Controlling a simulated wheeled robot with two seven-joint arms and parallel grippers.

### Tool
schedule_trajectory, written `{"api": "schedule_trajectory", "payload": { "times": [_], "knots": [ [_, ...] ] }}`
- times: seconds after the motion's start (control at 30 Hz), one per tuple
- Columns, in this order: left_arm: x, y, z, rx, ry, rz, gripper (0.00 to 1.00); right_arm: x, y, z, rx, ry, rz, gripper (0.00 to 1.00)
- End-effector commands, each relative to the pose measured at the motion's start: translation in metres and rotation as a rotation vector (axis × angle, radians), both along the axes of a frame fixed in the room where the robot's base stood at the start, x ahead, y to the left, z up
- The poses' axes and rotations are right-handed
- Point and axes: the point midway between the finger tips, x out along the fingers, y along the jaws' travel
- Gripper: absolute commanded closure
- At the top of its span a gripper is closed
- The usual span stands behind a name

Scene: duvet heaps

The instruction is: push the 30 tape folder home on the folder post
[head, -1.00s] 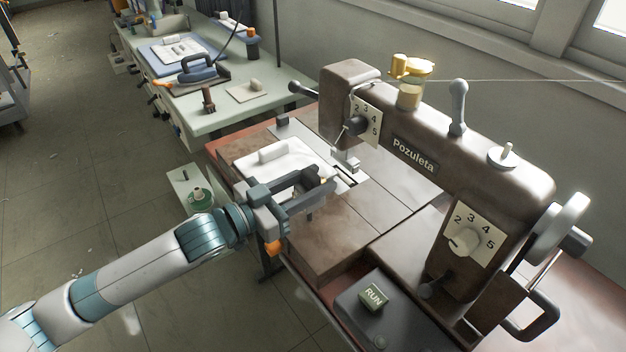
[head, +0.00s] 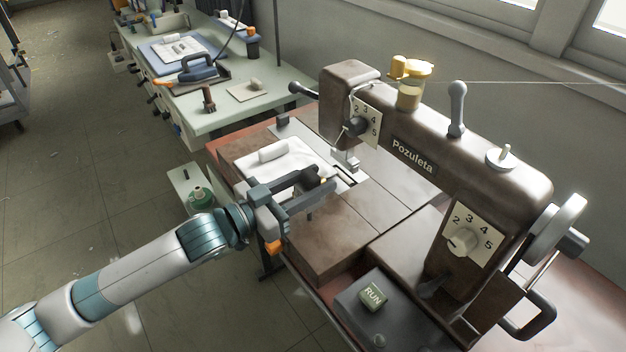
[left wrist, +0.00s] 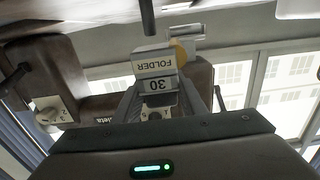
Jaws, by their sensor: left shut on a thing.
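My left gripper (head: 326,184) reaches in from the left over the near left part of the sewing machine bed, in front of the needle area. In the left wrist view it is shut on the 30 tape folder (left wrist: 157,84), whose white block with "30" appears upside down between the fingers. A white face reading "FOLDER" (left wrist: 153,62) adjoins the 30 label; I cannot tell whether it belongs to the folder or the post. A brass-coloured round part (left wrist: 179,50) shows beside it. In the head view the fingers mostly hide the folder, and I cannot make out the folder post.
The brown sewing machine (head: 413,155) stands over its bed, with its head and needle area just beyond my gripper. White cloth (head: 290,158) with a pale block lies left of the needle. The RUN button box (head: 373,296) is in front. A green bench (head: 240,117) stands behind.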

Motion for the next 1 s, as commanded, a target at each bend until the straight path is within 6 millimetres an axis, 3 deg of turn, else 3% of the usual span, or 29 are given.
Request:
{"api": "schedule_trajectory", "payload": {
  "times": [1.0],
  "knots": [
    [0.0001, -0.0001, 0.0004, -0.001, 0.0, 0.0, 0.95, 0.0, 0.0, 0.0071, 0.0, 0.0, 0.0, 0.33]
  ]
}}
